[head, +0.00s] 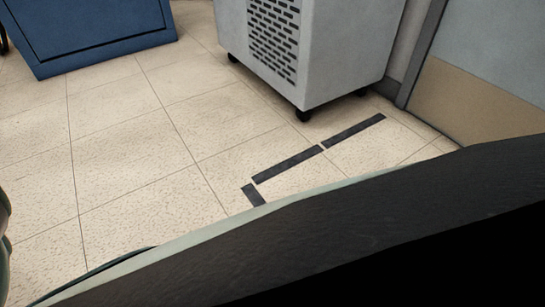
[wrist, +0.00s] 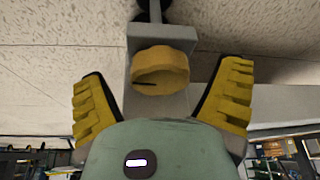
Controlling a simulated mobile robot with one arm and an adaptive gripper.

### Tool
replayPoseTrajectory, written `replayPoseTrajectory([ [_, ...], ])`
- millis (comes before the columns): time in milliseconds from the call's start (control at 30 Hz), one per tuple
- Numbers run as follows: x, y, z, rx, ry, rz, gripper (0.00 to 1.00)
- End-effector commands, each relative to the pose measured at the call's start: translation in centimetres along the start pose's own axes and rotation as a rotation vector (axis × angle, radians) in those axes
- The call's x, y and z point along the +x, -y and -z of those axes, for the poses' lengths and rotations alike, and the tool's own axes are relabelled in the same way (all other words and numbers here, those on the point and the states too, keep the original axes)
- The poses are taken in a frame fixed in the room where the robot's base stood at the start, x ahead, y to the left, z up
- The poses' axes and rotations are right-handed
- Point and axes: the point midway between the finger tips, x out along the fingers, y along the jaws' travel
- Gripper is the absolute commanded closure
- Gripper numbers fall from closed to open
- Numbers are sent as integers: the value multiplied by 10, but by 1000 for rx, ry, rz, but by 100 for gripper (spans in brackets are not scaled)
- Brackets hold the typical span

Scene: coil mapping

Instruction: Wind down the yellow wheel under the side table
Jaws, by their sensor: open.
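The yellow wheel (wrist: 160,68) shows in the upper middle of the wrist view, a round ribbed cap with a dark slot in its lower part. It sits on a grey bracket (wrist: 182,40) with a dark piece above it. My gripper (wrist: 164,84) is open. Its two yellow ribbed fingers stand one to the left and one to the right of the wheel, with a gap on each side. The wheel is roughly centred between them, and I see no contact. The head view does not show the wheel or my gripper. I cannot make out the side table for sure.
In the head view, a grey vented cabinet (head: 310,50) on casters stands at the back, with a blue cabinet (head: 95,30) at upper left. Black tape strips (head: 288,164) mark the tiled floor, which is clear at left. A large dark shape covers the lower right.

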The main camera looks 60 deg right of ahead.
Motion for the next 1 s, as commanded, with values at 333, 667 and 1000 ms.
replayPoseTrajectory([
  [333, 0, 0, 0, 0, 0, 0, 40],
  [667, 0, 0, 0, 0, 0, 0, 74],
  [1000, -2, 0, 0, 34, 2, -12, 79],
])
